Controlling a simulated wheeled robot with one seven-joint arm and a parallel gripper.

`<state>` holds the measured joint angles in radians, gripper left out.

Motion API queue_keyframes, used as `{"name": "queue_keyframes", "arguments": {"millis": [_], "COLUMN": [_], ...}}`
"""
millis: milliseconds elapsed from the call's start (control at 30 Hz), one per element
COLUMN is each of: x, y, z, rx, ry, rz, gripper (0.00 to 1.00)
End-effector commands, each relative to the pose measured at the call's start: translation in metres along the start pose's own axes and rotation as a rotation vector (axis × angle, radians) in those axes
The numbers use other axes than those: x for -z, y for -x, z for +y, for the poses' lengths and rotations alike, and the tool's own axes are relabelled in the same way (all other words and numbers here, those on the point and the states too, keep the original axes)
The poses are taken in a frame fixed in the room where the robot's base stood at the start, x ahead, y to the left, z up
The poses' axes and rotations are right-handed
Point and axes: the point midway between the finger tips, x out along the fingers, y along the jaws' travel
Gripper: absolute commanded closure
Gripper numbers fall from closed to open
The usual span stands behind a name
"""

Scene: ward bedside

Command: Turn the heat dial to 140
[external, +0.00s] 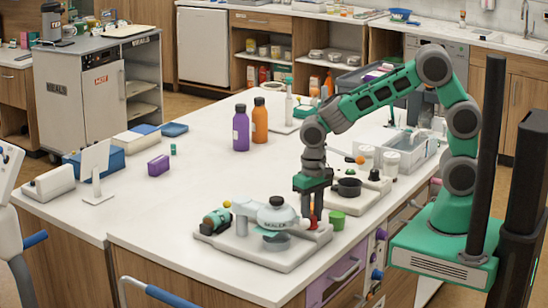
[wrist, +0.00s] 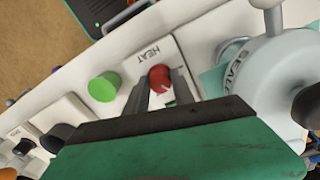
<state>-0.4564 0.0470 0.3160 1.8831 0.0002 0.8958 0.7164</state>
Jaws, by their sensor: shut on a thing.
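The heat dial is a small red knob (wrist: 160,78) on a white plate marked HEAT (wrist: 149,54), seen in the wrist view. My gripper (wrist: 163,92) has its two grey fingers closed around the sides of this knob. In the external view my gripper (external: 312,212) points straight down at the right end of the white sealer device (external: 283,255), and a bit of red knob (external: 313,220) shows by the fingertips. The scale numbers around the dial cannot be read, so I cannot tell its setting.
The sealer's round grey-white head (wrist: 268,75) stands right beside my fingers. A green cup (external: 337,220) stands close by on the other side. A burner-like unit with a dark pan (external: 348,187) is behind. Purple (external: 241,128) and orange (external: 260,120) bottles stand farther back; the table's middle is clear.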

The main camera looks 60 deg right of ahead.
Motion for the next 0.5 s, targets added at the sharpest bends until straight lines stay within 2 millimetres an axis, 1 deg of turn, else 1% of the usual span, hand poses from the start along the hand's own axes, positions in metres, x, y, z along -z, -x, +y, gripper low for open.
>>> {"name": "queue_keyframes", "arguments": {"millis": [333,367,500], "x": [0.0001,0.0001,0.0001], "y": [0.0007,0.0007,0.0005], "z": [-0.0006,-0.0006,-0.0005], "rx": [0.001,0.001,0.001], "ry": [-0.001,-0.001,-0.001], "rz": [0.001,0.001,0.001], "gripper": [1.0,0.69,0.58]}}
